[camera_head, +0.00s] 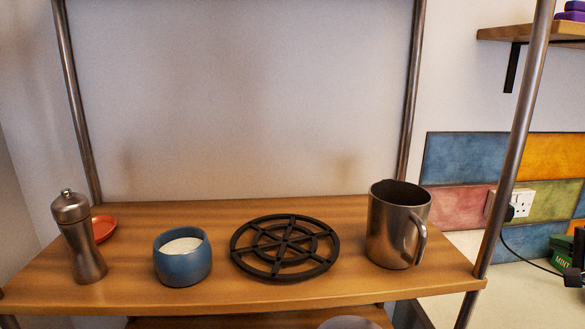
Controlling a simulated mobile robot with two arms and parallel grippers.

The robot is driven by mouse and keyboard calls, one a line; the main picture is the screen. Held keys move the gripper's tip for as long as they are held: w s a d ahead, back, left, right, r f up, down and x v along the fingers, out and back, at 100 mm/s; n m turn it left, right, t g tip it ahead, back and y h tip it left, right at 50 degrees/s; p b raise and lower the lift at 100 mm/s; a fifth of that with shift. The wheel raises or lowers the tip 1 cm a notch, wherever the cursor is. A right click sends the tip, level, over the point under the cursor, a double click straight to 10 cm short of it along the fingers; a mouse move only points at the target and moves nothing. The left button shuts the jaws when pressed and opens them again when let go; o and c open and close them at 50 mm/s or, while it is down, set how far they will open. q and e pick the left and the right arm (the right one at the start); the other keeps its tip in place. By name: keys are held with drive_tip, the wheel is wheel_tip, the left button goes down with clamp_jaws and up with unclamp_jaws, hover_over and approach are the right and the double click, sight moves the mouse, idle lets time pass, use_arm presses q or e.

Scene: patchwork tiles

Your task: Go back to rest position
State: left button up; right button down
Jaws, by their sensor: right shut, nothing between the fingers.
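My left gripper is not in view.
A wooden shelf (120,292) between metal posts holds a pepper mill (78,235), a small orange dish (103,228), a blue bowl with white contents (183,268), a black round trivet (285,247) and a metal mug (392,230). A plug socket (522,202) and cable are at right.

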drive_tip(key=s+a+f+n+g, duration=0.25)
drive_tip(key=a+f, duration=0.35)
drive_tip(key=f, duration=0.3)
drive_tip(key=s+a+f+n+g+y, duration=0.1)
drive_tip(key=s+a+f+n+g, duration=0.1)
drive_tip(key=s+a+f+n, duration=0.5)
drive_tip(key=a+f+n+g, duration=0.1)
drive_tip(key=a+f+g, duration=0.3)
drive_tip(key=f, duration=0.7)
drive_tip(key=s+a+f+n+g+h, duration=0.15)
drive_tip(key=s+a+n, duration=0.25)
drive_tip(key=s+a, duration=0.45)
drive_tip(key=s+a+f+n+g+h, duration=0.15)
drive_tip(key=s+a+n, duration=0.35)
drive_tip(key=s, duration=0.7)
wheel_tip(320, 180, down, 27)
drive_tip(key=m+g, duration=0.1)
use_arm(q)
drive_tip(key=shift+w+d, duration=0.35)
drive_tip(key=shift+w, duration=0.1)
use_arm(e)
drive_tip(key=s+d+f+g, duration=0.1)
drive_tip(key=s+d+f, duration=0.1)
drive_tip(key=s+f, duration=1.3)
drive_tip(key=shift+s+f, duration=0.4)
drive_tip(key=shift+s, duration=0.6)
